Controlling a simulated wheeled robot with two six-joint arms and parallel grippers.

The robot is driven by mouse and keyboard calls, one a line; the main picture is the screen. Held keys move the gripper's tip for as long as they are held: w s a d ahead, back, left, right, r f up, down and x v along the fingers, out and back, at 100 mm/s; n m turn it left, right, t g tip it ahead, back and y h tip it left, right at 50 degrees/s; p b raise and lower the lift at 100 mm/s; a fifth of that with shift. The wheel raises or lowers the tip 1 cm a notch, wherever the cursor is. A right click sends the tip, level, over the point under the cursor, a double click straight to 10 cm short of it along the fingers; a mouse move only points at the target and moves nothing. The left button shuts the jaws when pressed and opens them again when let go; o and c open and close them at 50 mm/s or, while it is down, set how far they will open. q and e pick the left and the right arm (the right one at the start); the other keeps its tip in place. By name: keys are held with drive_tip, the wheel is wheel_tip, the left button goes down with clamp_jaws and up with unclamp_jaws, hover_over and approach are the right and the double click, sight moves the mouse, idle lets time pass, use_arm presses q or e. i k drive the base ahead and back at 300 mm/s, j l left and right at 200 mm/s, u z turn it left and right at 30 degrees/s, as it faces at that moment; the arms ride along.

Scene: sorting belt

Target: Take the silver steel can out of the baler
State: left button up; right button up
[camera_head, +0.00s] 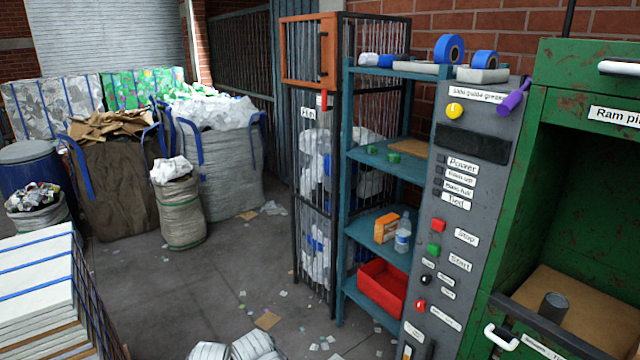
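The silver steel can (553,307) stands upright inside the baler (567,198), a green, rust-worn machine at the right edge. It rests on a brown sheet that looks like cardboard (596,318) on the chamber floor. The can looks dull grey with a dark top. The chamber front is open above a low dark front bar with a white handle (501,337). The right part of the chamber is cut off by the picture edge. Neither of my grippers shows in the head view.
A grey control panel (458,240) with buttons stands left of the baler. Beside it is a blue shelf (372,238) with a red bin (382,289), a bottle (403,233) and an orange box (386,227). Full sacks (215,160) stand farther back. The middle floor is mostly clear, with small litter.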

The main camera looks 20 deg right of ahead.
sight(555, 306)
drive_tip(key=i+l+z, duration=0.1)
drive_tip(key=i+z, duration=0.25)
drive_tip(key=i, duration=0.6)
drive_tip(key=i+j+z, duration=0.1)
drive_tip(key=i+z, duration=0.25)
drive_tip(key=i, duration=0.55)
drive_tip(key=i+z, duration=0.1)
drive_tip(key=z, duration=0.25)
drive_tip(key=i+z, duration=0.15)
drive_tip(key=z, duration=3.45)
drive_tip(key=i+j, duration=0.1)
drive_tip(key=j, duration=0.6)
